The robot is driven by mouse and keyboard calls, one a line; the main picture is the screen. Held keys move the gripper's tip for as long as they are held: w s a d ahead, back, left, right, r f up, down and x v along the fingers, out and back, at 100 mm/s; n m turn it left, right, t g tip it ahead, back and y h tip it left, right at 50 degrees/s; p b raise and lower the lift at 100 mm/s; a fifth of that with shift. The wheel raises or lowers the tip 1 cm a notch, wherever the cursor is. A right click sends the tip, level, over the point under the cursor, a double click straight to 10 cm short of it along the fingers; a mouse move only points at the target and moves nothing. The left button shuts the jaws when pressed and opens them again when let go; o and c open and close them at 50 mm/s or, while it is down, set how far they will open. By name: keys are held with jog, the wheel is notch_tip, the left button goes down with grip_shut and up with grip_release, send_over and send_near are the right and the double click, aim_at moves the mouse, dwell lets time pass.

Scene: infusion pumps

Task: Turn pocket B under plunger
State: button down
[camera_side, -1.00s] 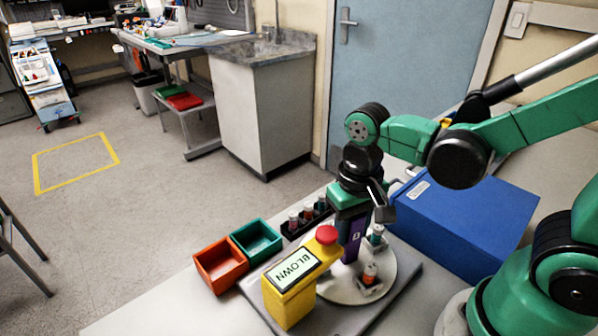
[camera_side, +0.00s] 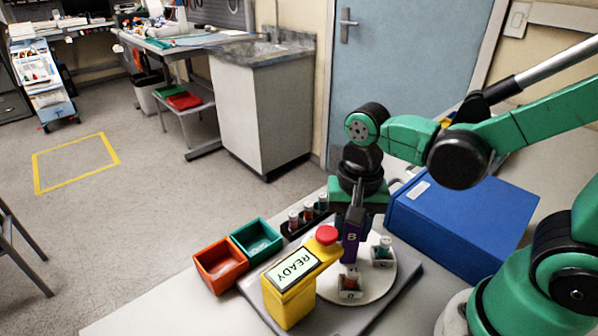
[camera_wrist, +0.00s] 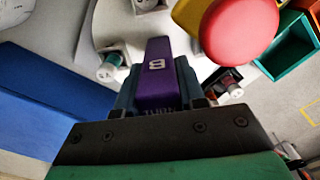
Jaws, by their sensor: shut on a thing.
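The red plunger knob (camera_side: 327,235) tops the yellow station, whose screen (camera_side: 293,270) reads READY. The knob is close beside the block in the wrist view (camera_wrist: 240,30). The spot directly under the plunger is hidden.
An orange bin (camera_side: 205,262) and a teal bin (camera_side: 248,226) stand left of the station. A dark rack (camera_side: 291,234) with several vials is behind. A large blue box (camera_side: 460,222) stands close on the right.

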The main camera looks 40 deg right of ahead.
jog(key=shift+m, duration=2.2)
jog(key=shift+d+m, duration=0.1)
jog(key=shift+m, duration=2.2)
jog(key=c, duration=0.8)
grip_release()
jog(key=shift+r, duration=0.1)
jog(key=shift+r, duration=2.7)
